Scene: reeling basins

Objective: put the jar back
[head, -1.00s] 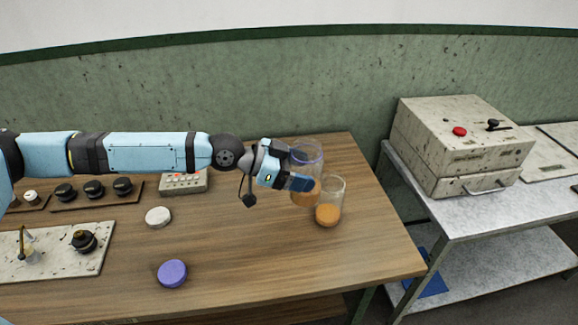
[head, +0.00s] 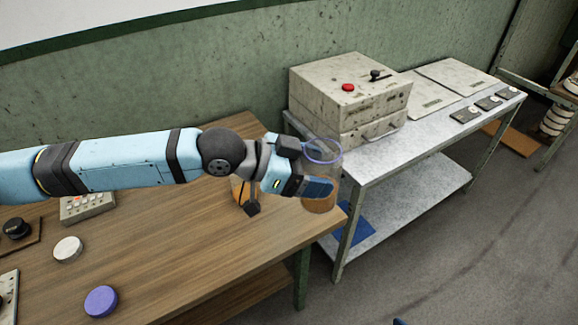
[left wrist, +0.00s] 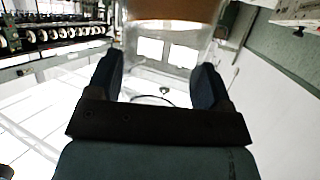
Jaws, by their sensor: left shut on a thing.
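My left gripper (head: 312,185) is shut on a clear jar with a purple rim (head: 323,150) and orange contents low inside. The jar is upright, near the table's right end; whether it clears the table top is hard to tell. In the left wrist view the glass (left wrist: 160,75) is between the two dark fingers, with the orange contents (left wrist: 175,9) at the top edge. A second jar with orange contents (head: 238,190) stands on the wooden table (head: 190,245), mostly hidden behind my left gripper.
A purple lid (head: 101,301) and a white lid (head: 67,249) lie on the table, near a keypad box (head: 88,208). A grey metal table (head: 385,160) to the right carries a box machine (head: 350,100) with a red button. Its surface before the machine is clear.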

